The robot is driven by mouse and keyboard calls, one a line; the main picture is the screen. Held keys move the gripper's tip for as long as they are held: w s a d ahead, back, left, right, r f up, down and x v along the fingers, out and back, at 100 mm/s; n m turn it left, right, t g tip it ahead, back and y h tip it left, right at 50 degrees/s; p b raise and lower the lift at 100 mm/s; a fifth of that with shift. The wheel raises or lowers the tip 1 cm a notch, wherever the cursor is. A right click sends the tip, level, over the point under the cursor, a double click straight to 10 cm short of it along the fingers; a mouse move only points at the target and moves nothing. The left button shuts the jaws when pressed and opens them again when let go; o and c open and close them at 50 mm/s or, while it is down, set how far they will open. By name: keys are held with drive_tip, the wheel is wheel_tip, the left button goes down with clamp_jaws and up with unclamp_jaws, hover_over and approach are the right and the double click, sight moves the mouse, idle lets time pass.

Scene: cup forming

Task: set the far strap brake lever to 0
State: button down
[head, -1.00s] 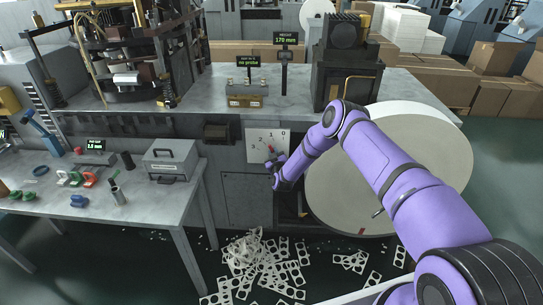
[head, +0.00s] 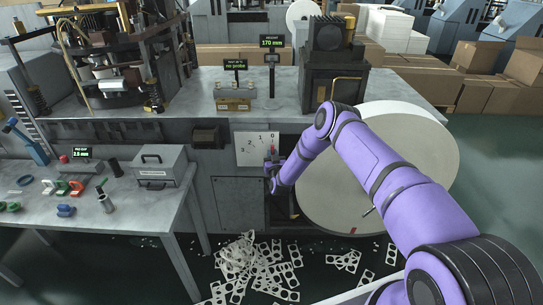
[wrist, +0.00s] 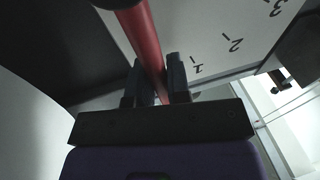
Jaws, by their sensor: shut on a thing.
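The strap brake lever is a red bar in front of a white scale plate (head: 243,158) on the machine's front, beside the big pale roll. In the wrist view the red lever (wrist: 146,45) runs between my two fingers, and its dark end is at the top. The marks 1, 2 and 3 show to its right there; the 0 mark is out of that view. In the head view the lever stands near the 0 at the plate's right. My gripper (wrist: 158,82) is shut on the lever; it also shows in the head view (head: 271,170), partly hidden.
The large pale roll (head: 335,205) stands just right of the lever, behind my arm. A workbench (head: 150,205) with a grey box (head: 160,168) and small parts is at left. Scrap strips (head: 245,265) lie on the floor below. Two small displays stand on the machine top.

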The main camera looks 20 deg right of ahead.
drive_tip(key=shift+f, duration=0.1)
drive_tip(key=c, duration=1.1)
unclamp_jaws()
drive_tip(key=s+a+f, duration=0.1)
drive_tip(key=s, duration=0.9)
drive_tip(key=shift+s+f, duration=0.35)
